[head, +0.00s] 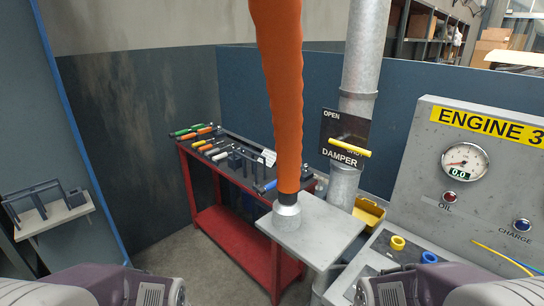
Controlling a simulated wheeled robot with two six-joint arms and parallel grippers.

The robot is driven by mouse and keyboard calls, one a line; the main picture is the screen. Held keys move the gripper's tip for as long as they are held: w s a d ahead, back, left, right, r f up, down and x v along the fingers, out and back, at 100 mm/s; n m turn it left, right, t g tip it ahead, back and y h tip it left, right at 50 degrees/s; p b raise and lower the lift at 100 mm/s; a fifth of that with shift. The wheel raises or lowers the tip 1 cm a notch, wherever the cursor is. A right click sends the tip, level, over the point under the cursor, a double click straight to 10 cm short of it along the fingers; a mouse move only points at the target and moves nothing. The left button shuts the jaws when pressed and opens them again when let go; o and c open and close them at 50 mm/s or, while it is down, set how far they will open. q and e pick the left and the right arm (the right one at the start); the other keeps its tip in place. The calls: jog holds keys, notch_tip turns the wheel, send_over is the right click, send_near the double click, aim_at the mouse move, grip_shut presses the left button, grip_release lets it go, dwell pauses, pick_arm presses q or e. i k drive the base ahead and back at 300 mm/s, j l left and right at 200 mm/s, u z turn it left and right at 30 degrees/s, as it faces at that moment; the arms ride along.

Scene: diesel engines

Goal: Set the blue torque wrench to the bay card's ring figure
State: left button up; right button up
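A tool with a blue handle (265,187), which looks like the blue torque wrench, lies at the near right end of the red tool bench, partly behind the orange hose. Its scale is too small to read. A small white card (268,157) with dark marks stands at the back of the bench, also partly by the hose; I cannot read it or tell if it is the bay card. My two arms show at the bottom left and bottom right edges. Neither gripper's fingers are in view.
The red bench (232,236) holds several green-, orange- and white-handled tools. An orange hose (278,90) stands on a grey plate (322,226) before it. Right are a damper lever (350,147) and the Engine 3 panel (478,190). A wall shelf (52,213) is left.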

aim_at(261, 192)
jog(key=i+j+u, duration=0.1)
jog(key=j, duration=0.3)
jog(key=i+j, duration=0.35)
jog(key=i+j+u, duration=0.15)
jog(key=j, duration=0.25)
jog(key=i+l, duration=0.4)
jog(key=l, duration=0.2)
